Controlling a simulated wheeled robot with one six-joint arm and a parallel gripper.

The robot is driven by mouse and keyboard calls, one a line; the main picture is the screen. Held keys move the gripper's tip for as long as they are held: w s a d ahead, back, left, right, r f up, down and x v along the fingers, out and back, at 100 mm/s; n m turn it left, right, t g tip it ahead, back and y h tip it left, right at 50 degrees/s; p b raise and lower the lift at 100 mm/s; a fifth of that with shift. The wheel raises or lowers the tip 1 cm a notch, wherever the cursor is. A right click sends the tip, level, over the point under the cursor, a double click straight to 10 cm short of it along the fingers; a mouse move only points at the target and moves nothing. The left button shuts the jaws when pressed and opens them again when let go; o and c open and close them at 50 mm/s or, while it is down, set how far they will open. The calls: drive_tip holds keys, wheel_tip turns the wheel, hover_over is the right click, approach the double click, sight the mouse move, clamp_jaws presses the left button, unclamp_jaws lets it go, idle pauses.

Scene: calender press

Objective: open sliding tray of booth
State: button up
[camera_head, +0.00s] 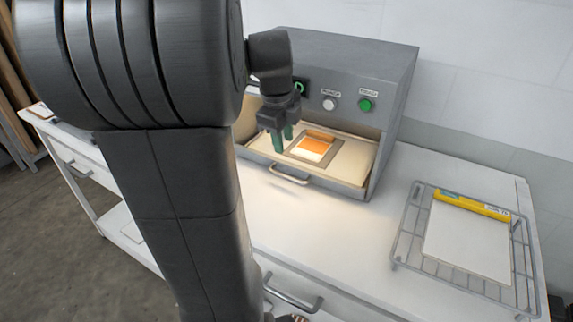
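The booth (366,65) is a grey box with an open front, standing against the wall at the back of the white bench. A metal bar handle (289,178) is on the tray's front. My gripper (282,143) has green fingers pointing down, with a small gap between them and nothing visible in it. It appears above and behind the handle in the picture, in front of the opening and apart from the handle. My arm hides the booth's left side.
An orange and white piece in a brownish frame (303,155) lies on the tray. A drawer handle (293,300) is on the bench front. The bench top before the booth is clear.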

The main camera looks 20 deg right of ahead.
sight(288, 177)
drive_tip(key=f, duration=0.4)
drive_tip(key=w+d+f, duration=0.1)
drive_tip(key=f, duration=0.7)
drive_tip(key=shift+w+d, duration=0.25)
drive_tip(key=shift+d, duration=0.05)
clamp_jaws()
